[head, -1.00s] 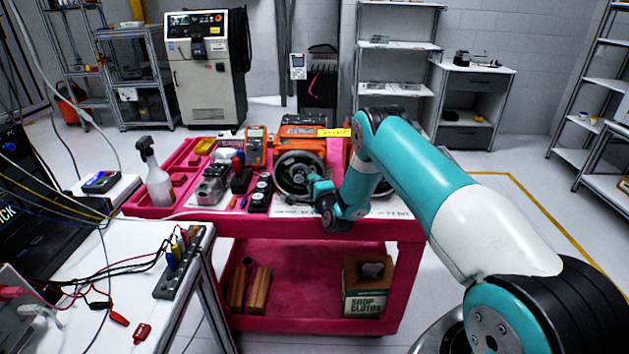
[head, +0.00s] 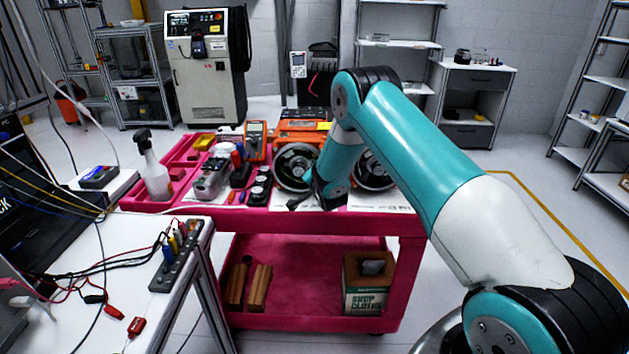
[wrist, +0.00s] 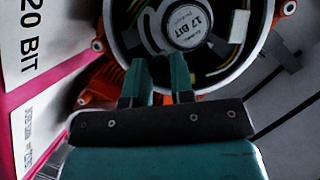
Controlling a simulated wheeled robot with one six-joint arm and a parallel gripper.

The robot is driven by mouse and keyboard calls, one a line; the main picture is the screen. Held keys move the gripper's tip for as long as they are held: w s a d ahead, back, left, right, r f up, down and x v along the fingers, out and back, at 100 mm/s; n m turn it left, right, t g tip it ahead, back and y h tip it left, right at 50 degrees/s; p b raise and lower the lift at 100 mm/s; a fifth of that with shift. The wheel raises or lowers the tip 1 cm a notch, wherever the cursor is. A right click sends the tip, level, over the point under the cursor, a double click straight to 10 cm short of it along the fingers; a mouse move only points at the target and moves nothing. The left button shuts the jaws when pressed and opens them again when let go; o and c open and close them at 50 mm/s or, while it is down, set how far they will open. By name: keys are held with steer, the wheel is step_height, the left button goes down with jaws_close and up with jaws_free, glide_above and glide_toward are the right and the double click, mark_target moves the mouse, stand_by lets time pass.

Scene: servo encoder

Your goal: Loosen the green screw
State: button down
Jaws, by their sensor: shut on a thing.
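I cannot make out the green screw in either view. A round encoder housing marked 17 BIT (wrist: 187,25) fills the top of the wrist view, with a black ring and a grey rim. My gripper (wrist: 157,62) has its two teal fingers close together in front of the lower left of this ring. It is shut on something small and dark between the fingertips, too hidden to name. In the head view my gripper (head: 318,203) is low over the front of the pink cart (head: 270,222). A round unit (head: 295,183) stands left of my arm, another (head: 374,183) right of it.
A 20 BIT card (wrist: 29,45) lies at the left in the wrist view. A multimeter (head: 255,140), several small tools and a spray bottle (head: 154,172) stand on the cart's left half. A white table (head: 120,255) with cables is at the front left.

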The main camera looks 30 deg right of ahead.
steer(key=shift+d+n, duration=0.1)
steer(key=shift+n, duration=0.2)
stand_by(0.4)
steer(key=c, duration=1)
jaws_free()
steer(key=shift+o, duration=0.2)
steer(key=b+v, duration=0.8)
steer(key=v, duration=0.9)
steer(key=shift+a+r+b, duration=0.25)
steer(key=shift+b, duration=0.1)
steer(key=shift+s, duration=0.1)
